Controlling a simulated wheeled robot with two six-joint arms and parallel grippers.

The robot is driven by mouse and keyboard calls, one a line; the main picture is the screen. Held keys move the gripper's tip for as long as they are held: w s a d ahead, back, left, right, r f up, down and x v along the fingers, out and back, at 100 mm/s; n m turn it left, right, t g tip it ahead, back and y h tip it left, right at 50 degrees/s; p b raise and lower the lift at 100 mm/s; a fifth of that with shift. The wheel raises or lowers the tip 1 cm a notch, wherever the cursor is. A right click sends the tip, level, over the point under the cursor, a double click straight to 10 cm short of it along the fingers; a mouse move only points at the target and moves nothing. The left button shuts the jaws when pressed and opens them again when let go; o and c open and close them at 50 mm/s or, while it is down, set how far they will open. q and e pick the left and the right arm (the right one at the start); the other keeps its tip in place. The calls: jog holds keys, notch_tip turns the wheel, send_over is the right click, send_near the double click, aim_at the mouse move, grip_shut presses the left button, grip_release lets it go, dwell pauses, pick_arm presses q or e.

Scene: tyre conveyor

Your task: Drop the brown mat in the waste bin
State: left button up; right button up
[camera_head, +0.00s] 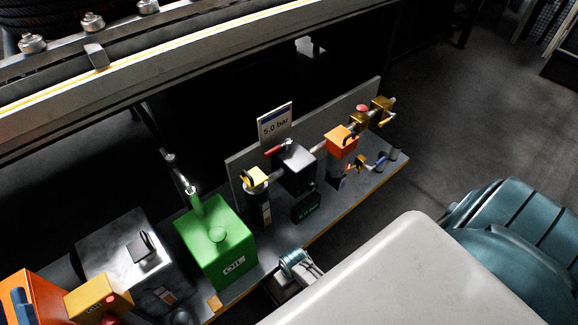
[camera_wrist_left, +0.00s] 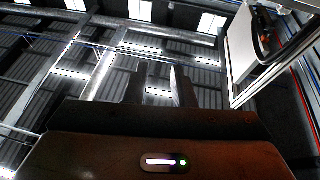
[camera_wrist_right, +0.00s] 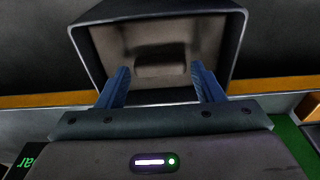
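My right gripper (camera_wrist_right: 160,78) is open, its two blue fingers spread wide with nothing visibly held between them. Beyond the fingers, an open dark-rimmed box (camera_wrist_right: 92,60), which may be the waste bin, shows a brownish inside. A darker rectangular patch (camera_wrist_right: 160,65) lies in it between the fingertips; I cannot tell whether it is the brown mat or a shadow. No brown mat can be made out in the head view. My left gripper (camera_wrist_left: 160,85) is open and empty, facing the ceiling. I cannot clearly pick out either gripper in the head view.
A shelf (camera_head: 340,212) with an orange front edge carries a green oil can (camera_head: 215,245), a grey metal box (camera_head: 125,250), valves and a "5.0 bar" sign (camera_head: 275,121). A conveyor rail (camera_head: 200,45) runs behind. A teal ribbed object (camera_head: 515,240) stands right.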

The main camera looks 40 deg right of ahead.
jog(key=shift+o, duration=1.4)
jog(key=shift+r, duration=0.25)
jog(key=r, duration=0.1)
jog(key=r+p, duration=0.2)
jog(key=r, duration=0.1)
jog(key=shift+s, duration=0.25)
pick_arm(q)
jog(key=s+d+f+g+p, duration=0.1)
jog(key=s+f+g, duration=0.3)
jog(key=f, duration=0.5)
jog(key=s+f+g+p, duration=0.1)
jog(key=s+f+g, duration=0.3)
jog(key=f+g, duration=0.4)
jog(key=shift+s+d+f+n+g, duration=0.3)
jog(key=shift+s+d+f+g, duration=0.1)
jog(key=shift+f, duration=0.3)
pick_arm(e)
notch_tip(320, 180, up, 6)
jog(key=shift+s, duration=0.4)
jog(key=shift+r, duration=0.15)
